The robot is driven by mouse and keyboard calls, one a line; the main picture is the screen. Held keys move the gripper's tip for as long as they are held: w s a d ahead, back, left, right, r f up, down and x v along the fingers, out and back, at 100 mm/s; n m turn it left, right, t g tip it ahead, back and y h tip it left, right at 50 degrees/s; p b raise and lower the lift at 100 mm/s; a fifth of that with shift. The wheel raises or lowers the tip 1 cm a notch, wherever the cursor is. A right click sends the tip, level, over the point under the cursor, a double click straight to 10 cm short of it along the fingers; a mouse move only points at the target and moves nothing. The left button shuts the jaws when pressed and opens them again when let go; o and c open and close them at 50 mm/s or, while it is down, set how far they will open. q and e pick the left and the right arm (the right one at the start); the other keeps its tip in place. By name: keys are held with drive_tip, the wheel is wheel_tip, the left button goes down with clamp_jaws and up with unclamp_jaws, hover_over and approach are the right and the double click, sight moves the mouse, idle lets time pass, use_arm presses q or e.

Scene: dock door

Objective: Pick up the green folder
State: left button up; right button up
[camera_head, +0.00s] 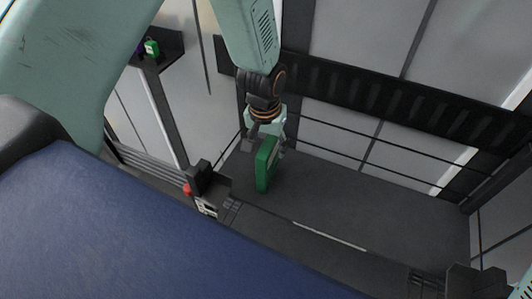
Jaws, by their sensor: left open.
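The green folder (265,165) stands upright on the dark grey floor near the middle of the view. My left gripper (268,140) comes down from above and is at the folder's top edge. The gripper is open, with its fingers around or just behind the folder's upper part; the folder and the angle hide how they sit exactly. My right gripper does not show.
A black rail or ledge with a red knob (187,189) runs in front of the folder. A small green box (152,47) sits on a dark shelf at the upper left. Grey wall panels stand behind. The dark floor (370,210) right of the folder is clear.

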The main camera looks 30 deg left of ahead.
use_arm(q)
drive_tip(key=shift+w+r, duration=0.4)
drive_tip(key=shift+r, duration=0.15)
drive_tip(key=shift+d, duration=0.15)
drive_tip(key=f, duration=0.7)
drive_tip(key=shift+w+a+f, duration=0.1)
drive_tip(key=shift+w+a, duration=0.15)
drive_tip(key=shift+w, duration=0.05)
drive_tip(key=shift+w+a+f, duration=0.1)
drive_tip(key=shift+a+f, duration=0.15)
drive_tip(key=shift+d+b, duration=0.2)
drive_tip(key=shift+b, duration=0.1)
drive_tip(key=shift+a+f, duration=0.15)
